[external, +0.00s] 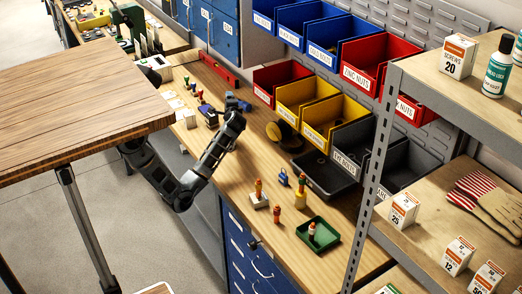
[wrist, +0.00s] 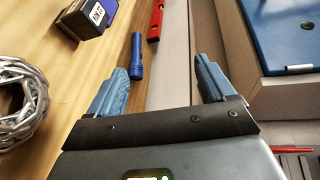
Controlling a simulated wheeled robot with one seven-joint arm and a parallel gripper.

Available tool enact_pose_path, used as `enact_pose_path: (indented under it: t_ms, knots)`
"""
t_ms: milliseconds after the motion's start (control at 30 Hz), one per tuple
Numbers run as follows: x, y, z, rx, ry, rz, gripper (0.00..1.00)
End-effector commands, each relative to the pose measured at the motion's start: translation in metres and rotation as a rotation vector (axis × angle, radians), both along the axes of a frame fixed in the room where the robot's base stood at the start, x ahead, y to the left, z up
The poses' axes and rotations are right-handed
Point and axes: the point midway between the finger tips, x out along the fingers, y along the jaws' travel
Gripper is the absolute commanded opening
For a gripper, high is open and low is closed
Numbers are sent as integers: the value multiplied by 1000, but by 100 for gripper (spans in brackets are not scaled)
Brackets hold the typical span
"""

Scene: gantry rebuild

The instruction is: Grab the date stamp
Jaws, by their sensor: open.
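My gripper (external: 238,101) is above the wooden workbench, with its fingers apart and nothing between them in the wrist view (wrist: 160,82). A dark blue-black block with a white printed label (wrist: 92,17) lies at the upper left of the wrist view, ahead of and left of the fingers. It may be the date stamp, but I cannot tell for sure. In the external view, a dark blue item (external: 208,115) sits on the bench just left of my gripper. Several small handled pieces, such as one with an orange top (external: 258,190), stand nearer the front of the bench.
A blue flashlight (wrist: 137,57) and a red level (wrist: 156,18) lie ahead of my gripper. A coiled chain (wrist: 22,108) lies left. A blue cabinet (wrist: 270,35) stands right. Bins (external: 305,100) line the back; a green tray (external: 318,236) is at the bench's front.

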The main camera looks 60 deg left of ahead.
Motion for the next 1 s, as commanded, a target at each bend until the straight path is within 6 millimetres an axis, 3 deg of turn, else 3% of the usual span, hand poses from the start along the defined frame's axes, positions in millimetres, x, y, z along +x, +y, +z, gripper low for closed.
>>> enact_pose_path:
  t_ms: [300,500,700,1000]
  knots:
    - [-10,48,-72,110,876,-37,83]
    - [-19,66,-97,117,1250,-97,83]
    - [-23,73,-106,115,1388,-126,83]
    - [-24,98,-115,115,1396,-130,83]
